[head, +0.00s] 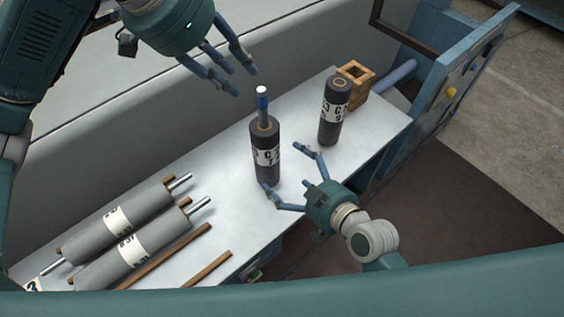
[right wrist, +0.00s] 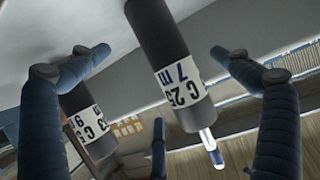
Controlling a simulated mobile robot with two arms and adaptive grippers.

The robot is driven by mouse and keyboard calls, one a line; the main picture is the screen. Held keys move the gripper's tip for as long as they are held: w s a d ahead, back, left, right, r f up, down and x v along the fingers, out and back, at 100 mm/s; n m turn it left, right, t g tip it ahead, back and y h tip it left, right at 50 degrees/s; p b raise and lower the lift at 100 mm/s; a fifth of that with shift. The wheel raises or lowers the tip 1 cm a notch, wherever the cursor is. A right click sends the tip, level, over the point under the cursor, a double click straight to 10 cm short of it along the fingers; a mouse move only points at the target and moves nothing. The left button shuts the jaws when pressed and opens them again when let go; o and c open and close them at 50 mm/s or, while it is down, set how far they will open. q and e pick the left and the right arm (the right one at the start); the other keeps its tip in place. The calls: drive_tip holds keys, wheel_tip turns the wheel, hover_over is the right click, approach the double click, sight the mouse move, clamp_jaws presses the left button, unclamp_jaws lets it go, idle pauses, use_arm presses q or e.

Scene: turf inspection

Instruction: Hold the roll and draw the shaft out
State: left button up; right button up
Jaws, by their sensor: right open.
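A dark grey roll (head: 265,137) with a white lettered label stands upright on the bench. A shaft (head: 262,103) with a blue band and a pale tip sticks up from its top. The right wrist view shows the roll (right wrist: 172,50) and shaft (right wrist: 211,150) upside down. My right gripper (head: 281,166) is open beside the roll, low down, with fingers spread to either side of it and nothing gripped. Whether a fingertip touches the roll I cannot tell. My left gripper (head: 246,82) is open and empty, above and just left of the shaft's tip.
A second dark roll (head: 334,112) stands to the right, before a wooden box (head: 355,84). Two grey rolls (head: 115,218) (head: 130,250) with metal shafts lie at the bench's left among wooden strips (head: 205,270). The white bench top (head: 215,165) is bare left of the standing roll.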

sight(263, 113)
use_arm(q)
drive_tip(key=shift+w, duration=0.1)
use_arm(e)
drive_tip(key=x, duration=0.9)
drive_tip(key=shift+w+f, duration=0.1)
drive_tip(key=shift+w, duration=0.1)
